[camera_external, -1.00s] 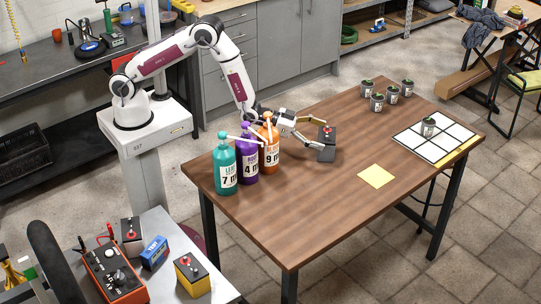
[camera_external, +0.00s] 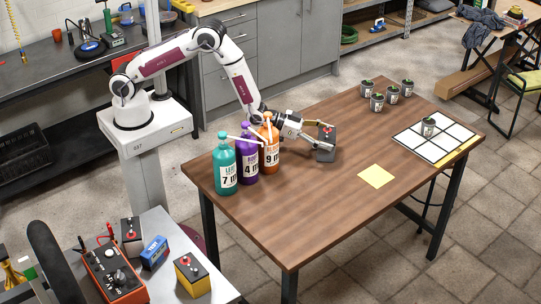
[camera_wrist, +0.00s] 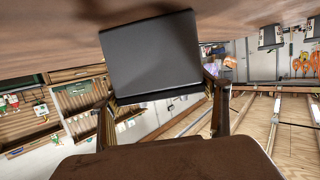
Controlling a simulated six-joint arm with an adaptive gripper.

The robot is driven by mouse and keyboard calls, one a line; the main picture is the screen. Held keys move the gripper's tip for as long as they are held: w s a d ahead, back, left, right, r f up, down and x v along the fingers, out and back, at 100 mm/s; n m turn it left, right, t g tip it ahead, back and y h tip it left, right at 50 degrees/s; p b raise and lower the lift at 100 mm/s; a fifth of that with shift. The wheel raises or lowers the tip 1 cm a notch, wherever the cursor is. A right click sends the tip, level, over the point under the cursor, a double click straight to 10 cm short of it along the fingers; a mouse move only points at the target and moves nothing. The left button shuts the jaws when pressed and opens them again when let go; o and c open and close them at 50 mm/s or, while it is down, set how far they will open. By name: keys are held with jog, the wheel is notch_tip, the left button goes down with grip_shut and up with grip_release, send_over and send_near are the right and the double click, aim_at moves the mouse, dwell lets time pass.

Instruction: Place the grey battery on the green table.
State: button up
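The grey battery (camera_external: 326,146), a dark grey block with a red terminal on top, stands upright on the brown wooden table (camera_external: 300,215) near its back edge. My gripper (camera_external: 326,136) is beside it, with a finger reaching along each side. In the wrist view, the battery (camera_wrist: 150,55) fills the top middle, ahead of and between the spread fingers (camera_wrist: 165,95). The fingers look open around it; whether they touch it is hard to tell. No plainly green table shows.
Teal (camera_external: 224,163), purple (camera_external: 247,155) and orange (camera_external: 269,147) bottles stand left of my gripper, close to the arm. Several small cans (camera_external: 377,102), a white grid board (camera_external: 435,140) and a yellow note (camera_external: 376,176) lie right. Other batteries (camera_external: 192,275) are on the grey side table.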

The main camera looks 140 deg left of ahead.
jog(key=c, duration=1.2)
jog(key=shift+w+a+r, duration=0.1)
jog(key=shift+r, duration=0.1)
jog(key=shift+c, duration=0.6)
jog(key=shift+r, duration=0.15)
jog(key=shift+r, duration=4.85)
